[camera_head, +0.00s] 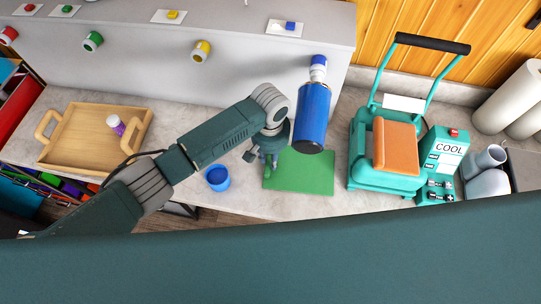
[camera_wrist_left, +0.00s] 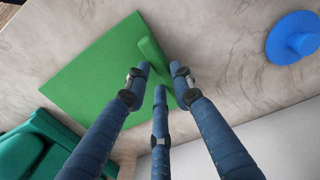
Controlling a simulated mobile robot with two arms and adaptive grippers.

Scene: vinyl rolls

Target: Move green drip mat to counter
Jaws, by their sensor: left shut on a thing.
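The green drip mat (camera_head: 310,172) lies flat on the pale marbled counter (camera_head: 265,208) in the head view, below a hanging blue cylinder. In the left wrist view the mat (camera_wrist_left: 95,70) has a raised green grip (camera_wrist_left: 154,57) near one edge. My left gripper (camera_head: 268,160) is at the mat's left edge. In the left wrist view its fingers (camera_wrist_left: 163,82) are shut around the raised grip. Part of the mat is hidden by my fingers. My right gripper is not in view.
A blue round piece (camera_head: 217,178) stands left of the mat. The blue cylinder (camera_head: 311,118) hangs above it. A teal press (camera_head: 385,155) stands to the right. A wooden tray (camera_head: 75,145) holding a small bottle (camera_head: 116,124) is at left.

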